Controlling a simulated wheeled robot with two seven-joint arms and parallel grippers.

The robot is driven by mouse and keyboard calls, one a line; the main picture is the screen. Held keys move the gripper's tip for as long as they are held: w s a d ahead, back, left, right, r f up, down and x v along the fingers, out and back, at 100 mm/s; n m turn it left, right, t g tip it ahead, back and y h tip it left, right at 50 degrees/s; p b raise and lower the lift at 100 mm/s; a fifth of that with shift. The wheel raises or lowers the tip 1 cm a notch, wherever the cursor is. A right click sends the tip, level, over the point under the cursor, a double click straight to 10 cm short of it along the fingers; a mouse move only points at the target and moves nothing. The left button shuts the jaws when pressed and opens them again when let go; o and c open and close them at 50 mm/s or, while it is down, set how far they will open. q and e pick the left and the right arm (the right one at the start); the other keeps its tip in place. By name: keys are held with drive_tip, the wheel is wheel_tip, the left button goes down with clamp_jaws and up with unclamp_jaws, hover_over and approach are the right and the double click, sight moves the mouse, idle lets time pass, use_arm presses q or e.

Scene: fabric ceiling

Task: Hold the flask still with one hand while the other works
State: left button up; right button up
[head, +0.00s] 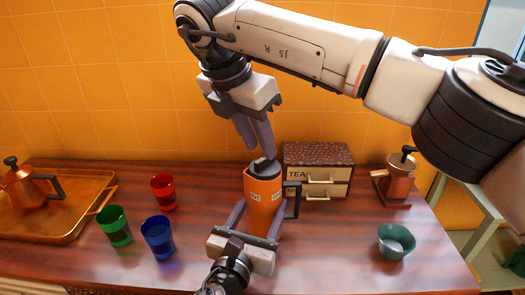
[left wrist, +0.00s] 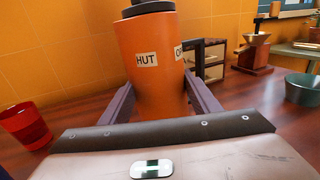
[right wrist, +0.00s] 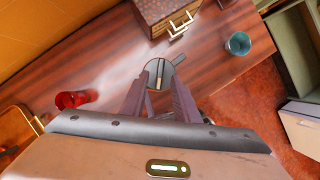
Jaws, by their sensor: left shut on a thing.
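The orange flask (head: 262,200) stands upright on the wooden counter, with a dark lid (head: 262,169) and a dark side handle (head: 292,200). In the left wrist view the flask (left wrist: 157,75) shows pale labels, one reading "HUT" and one partly cut off. My left gripper (head: 261,205) is shut around the flask's body, one finger on each side. My right gripper (head: 260,152) points down just above the lid. In the right wrist view its fingers (right wrist: 158,85) are apart, with the round lid (right wrist: 160,70) beyond their tips. Whether they touch the lid is unclear.
A drawer box (head: 318,155) stands close behind the flask. Red (head: 164,192), green (head: 115,227) and blue (head: 158,238) cups stand left. A tray (head: 80,220) with a copper pot (head: 25,188) is far left. A teal bowl (head: 396,242) and a grinder (head: 397,180) are right.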

sight(263, 159)
drive_tip(key=shift+x, duration=1.7)
clamp_jaws()
